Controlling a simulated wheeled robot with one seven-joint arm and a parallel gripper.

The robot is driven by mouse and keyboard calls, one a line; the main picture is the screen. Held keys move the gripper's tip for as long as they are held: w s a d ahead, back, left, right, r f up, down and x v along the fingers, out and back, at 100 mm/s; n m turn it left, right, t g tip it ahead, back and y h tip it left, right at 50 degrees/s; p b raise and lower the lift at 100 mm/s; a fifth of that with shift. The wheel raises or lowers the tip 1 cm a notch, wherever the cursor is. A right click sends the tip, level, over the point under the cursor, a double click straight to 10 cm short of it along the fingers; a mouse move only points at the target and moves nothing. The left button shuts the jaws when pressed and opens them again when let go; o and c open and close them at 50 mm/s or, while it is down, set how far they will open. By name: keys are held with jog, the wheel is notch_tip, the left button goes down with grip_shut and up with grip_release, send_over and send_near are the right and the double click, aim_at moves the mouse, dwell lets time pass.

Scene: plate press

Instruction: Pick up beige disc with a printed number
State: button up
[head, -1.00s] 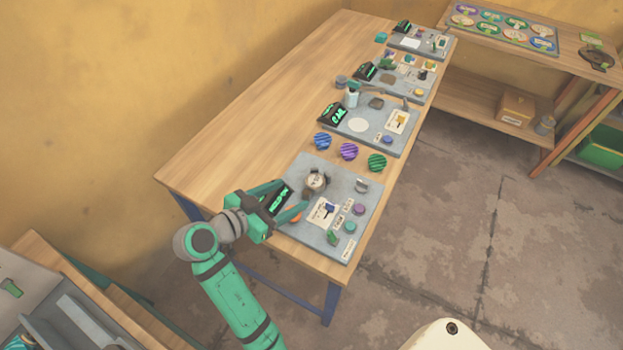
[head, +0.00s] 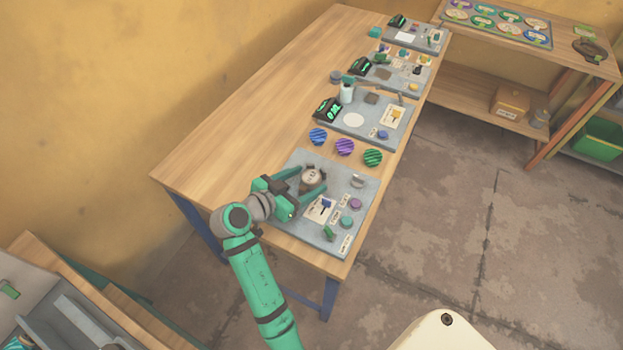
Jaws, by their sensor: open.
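A small beige disc (head: 312,177) with dark printing on top sits in a dark round holder on the nearest grey board (head: 343,184). The print is too small to read. My gripper (head: 308,180) is open, with its green fingers reaching towards the disc from the left. The fingertips are close to the disc, at either side of its near edge. I cannot tell whether they touch it.
Blue, purple (head: 345,147) and green striped discs lie behind the nearest board. More grey boards with small parts stand farther along the wooden table (head: 225,140). A rack of coloured discs (head: 497,25) lies on the far table. The table's left part is clear.

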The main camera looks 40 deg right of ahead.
jog(key=c, duration=1.3)
jog(key=shift+r, duration=0.1)
